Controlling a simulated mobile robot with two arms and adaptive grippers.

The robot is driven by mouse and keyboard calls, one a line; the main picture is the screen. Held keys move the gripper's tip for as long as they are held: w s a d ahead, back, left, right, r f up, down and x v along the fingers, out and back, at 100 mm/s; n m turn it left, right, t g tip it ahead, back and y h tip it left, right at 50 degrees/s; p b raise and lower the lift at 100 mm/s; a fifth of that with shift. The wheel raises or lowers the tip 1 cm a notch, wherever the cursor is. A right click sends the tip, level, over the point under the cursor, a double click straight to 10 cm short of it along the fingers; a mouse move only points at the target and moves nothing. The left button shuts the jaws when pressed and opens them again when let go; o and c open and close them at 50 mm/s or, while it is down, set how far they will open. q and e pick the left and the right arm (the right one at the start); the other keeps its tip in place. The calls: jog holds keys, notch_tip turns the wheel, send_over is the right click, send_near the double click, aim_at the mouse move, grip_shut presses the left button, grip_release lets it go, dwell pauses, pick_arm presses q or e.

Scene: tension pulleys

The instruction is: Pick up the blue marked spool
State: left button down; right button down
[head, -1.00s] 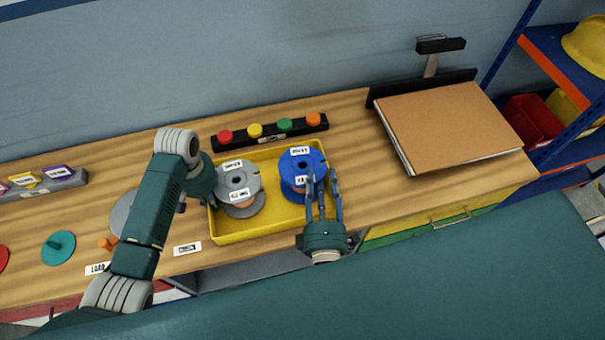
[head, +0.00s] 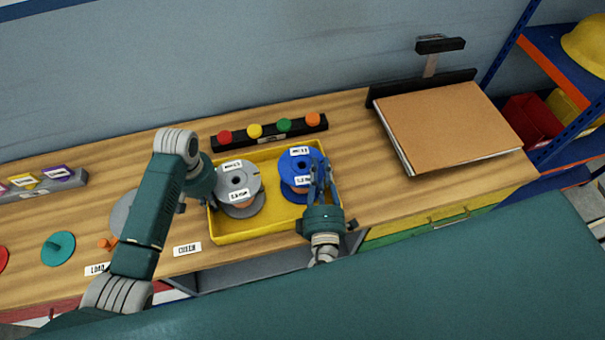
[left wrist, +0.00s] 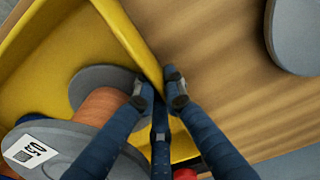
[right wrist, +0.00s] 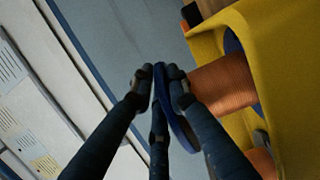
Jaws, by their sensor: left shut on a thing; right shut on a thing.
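The blue marked spool (head: 290,164) has blue flanges, white labels and copper-coloured wire, and sits in the right half of the yellow tray (head: 232,237). My right gripper (head: 320,168) is shut on the right edge of its upper flange. In the right wrist view, the fingertips (right wrist: 160,78) pinch the blue flange (right wrist: 181,126) beside the copper winding (right wrist: 224,84). My left gripper (left wrist: 160,86) is shut on the tray's yellow wall (left wrist: 133,38) in the left wrist view. In the head view its fingers are mostly hidden by my arm.
A grey spool (head: 240,174) sits in the tray left of the blue one. A black rack with coloured knobs (head: 284,133) stands behind the tray. A cardboard-topped stack (head: 450,125) lies at right. Bare bench top lies between the tray and the stack.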

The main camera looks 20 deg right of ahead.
pick_arm(q)
jog(key=shift+d+r, duration=0.1)
pick_arm(e)
jog(key=shift+r, duration=0.1)
notch_tip(320, 180, up, 10)
dwell(0.4)
pick_arm(q)
jog(key=c, duration=1.8)
grip_release()
jog(key=shift+o, duration=0.2)
